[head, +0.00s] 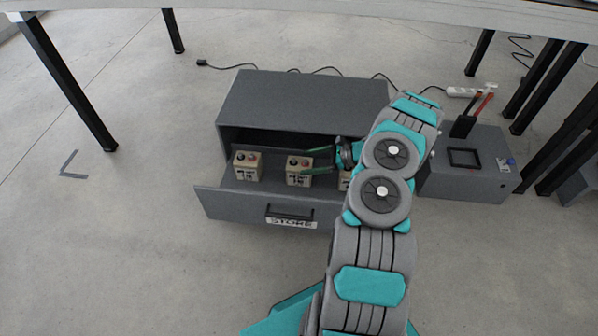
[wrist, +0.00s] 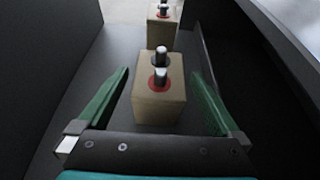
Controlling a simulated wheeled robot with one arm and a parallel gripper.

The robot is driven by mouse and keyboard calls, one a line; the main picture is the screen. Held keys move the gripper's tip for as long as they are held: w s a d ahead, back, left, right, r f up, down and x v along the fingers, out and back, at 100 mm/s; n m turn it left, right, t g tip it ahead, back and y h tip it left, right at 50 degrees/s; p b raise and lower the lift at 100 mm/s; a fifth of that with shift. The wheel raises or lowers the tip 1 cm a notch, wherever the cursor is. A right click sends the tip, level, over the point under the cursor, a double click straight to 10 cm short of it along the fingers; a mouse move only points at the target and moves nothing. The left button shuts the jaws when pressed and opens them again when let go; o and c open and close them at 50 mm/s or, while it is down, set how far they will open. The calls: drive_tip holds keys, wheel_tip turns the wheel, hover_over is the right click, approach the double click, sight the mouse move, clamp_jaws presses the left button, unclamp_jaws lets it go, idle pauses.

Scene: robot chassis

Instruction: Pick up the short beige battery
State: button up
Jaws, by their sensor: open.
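Several beige batteries stand upright in the open drawer (head: 237,203). The left one (head: 247,166) and the middle one (head: 298,170) show clearly in the head view; a third (head: 345,180) is mostly hidden behind my arm. My gripper (head: 318,161) is open, with its green fingers pointing left at the middle battery. In the wrist view the nearer battery (wrist: 158,102) lies between and ahead of the open fingers (wrist: 160,95), with a gap on each side. A farther battery (wrist: 161,33) stands beyond it. I cannot tell their heights apart well.
The grey cabinet (head: 300,100) rises behind the drawer, and the drawer walls are close around the batteries. Black table legs (head: 70,85) and cables surround the area.

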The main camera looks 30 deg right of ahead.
sight(298, 163)
drive_tip(key=shift+x, duration=3.25)
clamp_jaws()
